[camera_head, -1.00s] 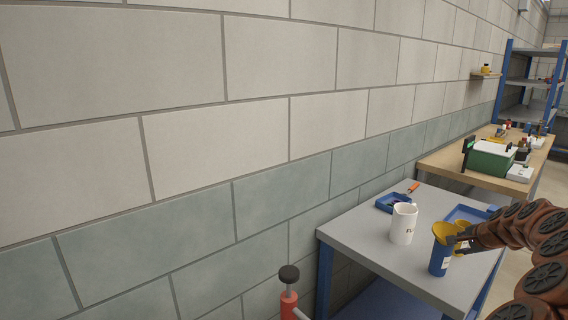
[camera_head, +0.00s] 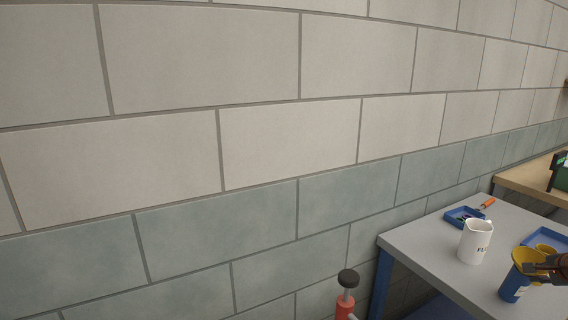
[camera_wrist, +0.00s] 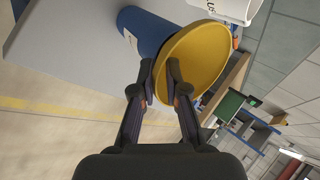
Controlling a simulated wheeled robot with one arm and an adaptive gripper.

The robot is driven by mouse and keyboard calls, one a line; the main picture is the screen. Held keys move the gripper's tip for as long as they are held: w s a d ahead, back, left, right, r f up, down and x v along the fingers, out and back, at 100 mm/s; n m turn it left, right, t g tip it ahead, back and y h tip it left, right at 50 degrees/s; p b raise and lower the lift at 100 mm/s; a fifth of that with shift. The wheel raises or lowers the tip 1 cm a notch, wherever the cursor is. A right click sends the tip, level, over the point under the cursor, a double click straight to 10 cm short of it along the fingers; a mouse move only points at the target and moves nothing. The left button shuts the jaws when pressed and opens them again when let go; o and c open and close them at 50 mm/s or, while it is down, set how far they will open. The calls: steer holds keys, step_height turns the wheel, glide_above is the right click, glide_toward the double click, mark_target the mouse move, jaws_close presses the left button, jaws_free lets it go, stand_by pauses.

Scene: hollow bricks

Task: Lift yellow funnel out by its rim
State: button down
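The yellow funnel (camera_head: 521,254) sits in the top of a blue container (camera_head: 512,287) on the grey table, near the right edge of the head view. In the wrist view the funnel (camera_wrist: 205,55) shows its wide yellow mouth, with the blue container (camera_wrist: 150,30) beside it. My gripper (camera_wrist: 160,75) has its two fingertips apart at the funnel's near rim. One finger is on the container side, the other across the yellow mouth. I cannot tell whether either finger touches the rim. In the head view my gripper (camera_head: 540,268) is at the funnel's right side, partly cut off.
A white jug (camera_head: 474,243) stands left of the container. Behind it is a blue tray (camera_head: 463,217) with an orange-handled tool (camera_head: 488,203). Another blue tray (camera_head: 545,238) lies behind the funnel. The block wall runs along the table's back. The table's front left (camera_head: 430,250) is clear.

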steer(key=shift+r, duration=0.1)
steer(key=shift+r+p, duration=1.7)
steer(key=shift+r, duration=2.75)
